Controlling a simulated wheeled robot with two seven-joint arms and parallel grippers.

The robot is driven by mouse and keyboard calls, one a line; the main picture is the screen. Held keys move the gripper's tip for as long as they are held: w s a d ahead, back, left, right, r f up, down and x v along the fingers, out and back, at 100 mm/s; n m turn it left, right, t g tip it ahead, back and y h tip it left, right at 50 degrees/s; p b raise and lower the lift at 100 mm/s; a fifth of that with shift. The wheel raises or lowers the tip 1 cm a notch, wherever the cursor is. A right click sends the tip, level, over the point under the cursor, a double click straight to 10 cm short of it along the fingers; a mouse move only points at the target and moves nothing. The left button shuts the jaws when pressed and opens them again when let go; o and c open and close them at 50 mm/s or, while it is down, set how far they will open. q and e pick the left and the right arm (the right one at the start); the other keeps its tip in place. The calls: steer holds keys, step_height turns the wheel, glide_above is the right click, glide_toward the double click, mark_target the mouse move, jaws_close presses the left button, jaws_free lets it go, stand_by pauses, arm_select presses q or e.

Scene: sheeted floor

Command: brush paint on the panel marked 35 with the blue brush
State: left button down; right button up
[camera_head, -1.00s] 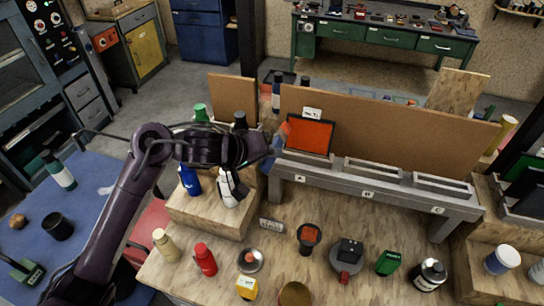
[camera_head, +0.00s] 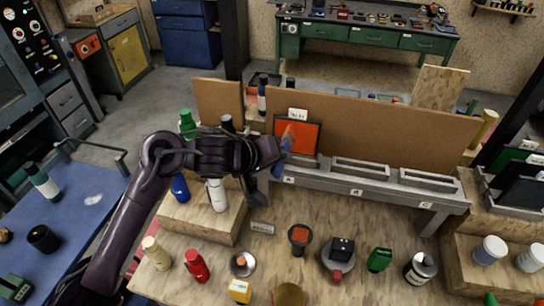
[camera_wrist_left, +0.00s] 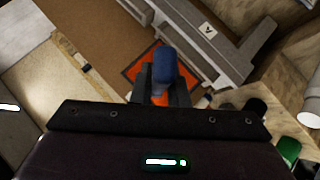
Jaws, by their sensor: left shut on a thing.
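An orange-red panel (camera_head: 308,138) with a dark border stands upright above slot A of the grey rack, against the brown board. A small white card (camera_head: 298,113) sits above it; its marking is too small to read. My left gripper (camera_head: 277,154) is shut on the blue brush (camera_head: 286,144), in front of the panel's lower left. The brush tip looks orange and overlaps the panel; I cannot tell if it touches. In the left wrist view the blue handle (camera_wrist_left: 165,68) stands between the fingers and hides part of the panel (camera_wrist_left: 140,75). My right gripper is not in view.
The grey rack (camera_head: 325,182) has slots marked A, B and C; B and C look empty. A dark cup with orange contents (camera_head: 299,235), a red bottle (camera_head: 197,266) and a green box (camera_head: 379,260) stand on the wooden bench. Dark-framed panels (camera_head: 520,192) stand at far right.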

arm_select(q)
steer(key=s+d, duration=0.2)
steer(key=d, duration=0.4)
steer(key=shift+d, duration=0.35)
steer(key=s+a, duration=0.2)
steer(key=s, duration=0.3)
steer(key=shift+s+r, duration=0.35)
steer(key=shift+r, duration=0.1)
stand_by(0.3)
